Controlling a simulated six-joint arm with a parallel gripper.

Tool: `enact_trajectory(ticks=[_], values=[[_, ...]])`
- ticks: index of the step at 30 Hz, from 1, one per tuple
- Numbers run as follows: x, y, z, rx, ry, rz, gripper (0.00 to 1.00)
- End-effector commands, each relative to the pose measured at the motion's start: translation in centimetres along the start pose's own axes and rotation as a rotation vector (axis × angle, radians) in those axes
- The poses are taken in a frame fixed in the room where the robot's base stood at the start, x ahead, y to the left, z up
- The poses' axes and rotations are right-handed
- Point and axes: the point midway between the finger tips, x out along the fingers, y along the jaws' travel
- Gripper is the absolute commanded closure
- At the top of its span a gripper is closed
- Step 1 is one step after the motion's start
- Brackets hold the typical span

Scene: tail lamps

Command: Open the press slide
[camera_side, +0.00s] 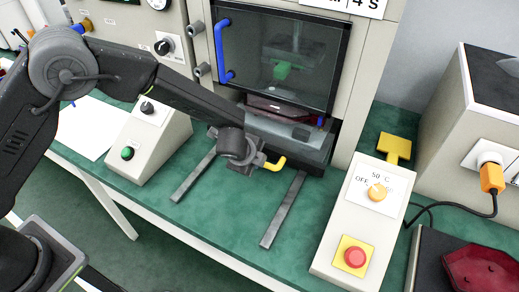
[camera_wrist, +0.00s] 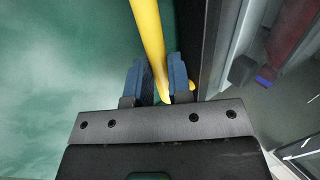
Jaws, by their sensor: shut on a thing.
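The press slide (camera_side: 300,146) is a grey plate in the opening under the dark window of the press. A yellow handle (camera_side: 275,164) stands at its front, and a dark red lamp part (camera_side: 272,105) lies at the back of the opening. My gripper (camera_side: 257,165) is at the handle, partly hiding it and the slide's front left. In the wrist view the yellow handle (camera_wrist: 149,40) passes between the two blue fingers of my gripper (camera_wrist: 158,78), which are shut on it. The slide's edge also shows in the wrist view (camera_wrist: 223,45).
Two grey rails (camera_side: 284,210) run forward from the press over the green bench, with clear space between them. A control box with a red button (camera_side: 355,257) stands at the right, and one with a green button (camera_side: 127,153) at the left. The window has a blue handle (camera_side: 220,50).

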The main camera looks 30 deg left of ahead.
Motion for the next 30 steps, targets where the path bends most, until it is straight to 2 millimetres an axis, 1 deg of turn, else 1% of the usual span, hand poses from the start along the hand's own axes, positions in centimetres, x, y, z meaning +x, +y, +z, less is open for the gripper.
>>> enact_trajectory(ticks=[1,6,12,15,18,22,27,30], values=[[-0.8,1.1,-0.1,0.008,-0.001,0.002,1.0],[-3.3,4.8,-0.1,0.01,0.0,0.002,1.0],[-5.9,8.9,0.0,0.012,0.0,0.002,1.0],[-7.0,10.6,0.1,0.009,-0.001,0.001,1.0],[-7.9,12.0,0.1,0.008,0.0,0.001,1.0],[-8.8,13.3,0.2,0.006,-0.002,0.0,1.0],[-9.3,14.2,0.2,0.003,-0.002,0.0,1.0],[-9.4,14.4,0.2,0.002,-0.002,0.0,1.0]])
